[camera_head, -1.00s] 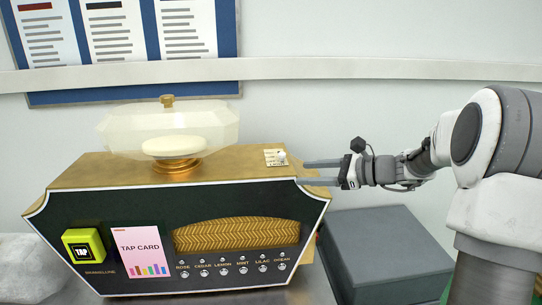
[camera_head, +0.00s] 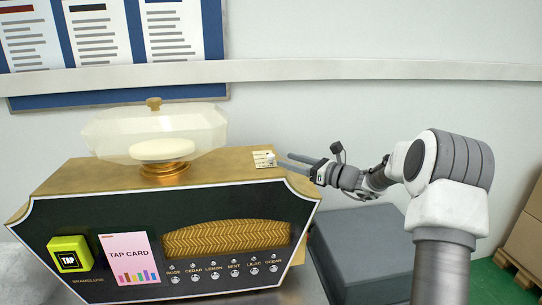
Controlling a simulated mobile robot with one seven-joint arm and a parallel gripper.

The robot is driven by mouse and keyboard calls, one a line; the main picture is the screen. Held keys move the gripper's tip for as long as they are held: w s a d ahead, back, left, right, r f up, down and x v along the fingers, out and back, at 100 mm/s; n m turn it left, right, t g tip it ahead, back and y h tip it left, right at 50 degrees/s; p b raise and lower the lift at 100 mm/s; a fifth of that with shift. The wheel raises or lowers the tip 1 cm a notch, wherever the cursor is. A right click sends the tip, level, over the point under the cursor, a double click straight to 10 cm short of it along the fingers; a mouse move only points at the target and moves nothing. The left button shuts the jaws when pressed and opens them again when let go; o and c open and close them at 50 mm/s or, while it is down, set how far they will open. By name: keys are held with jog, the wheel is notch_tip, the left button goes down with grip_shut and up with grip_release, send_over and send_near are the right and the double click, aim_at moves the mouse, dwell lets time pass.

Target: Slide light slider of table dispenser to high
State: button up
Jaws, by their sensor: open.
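The table dispenser (camera_head: 170,215) is a dark-fronted box with a gold top, standing on a table. The light slider (camera_head: 270,158) is a small white knob on a pale labelled plate (camera_head: 262,163) at the right end of the gold top. The labels are too small to read. My gripper (camera_head: 283,161) is open, with its two fingers pointing left at the plate's right side. The fingertips are close to the knob; I cannot tell whether they touch it. Nothing shows between the fingers.
A clear faceted bottle (camera_head: 155,132) with a gold cap stands on the dispenser top. A grey box (camera_head: 360,250) stands at right, with cardboard boxes (camera_head: 525,235) beyond.

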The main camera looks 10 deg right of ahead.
aim_at(271, 155)
jog(key=x, duration=0.7)
jog(key=shift+w+a, duration=0.1)
jog(key=shift+a, duration=0.05)
grip_shut()
dwell(1.2)
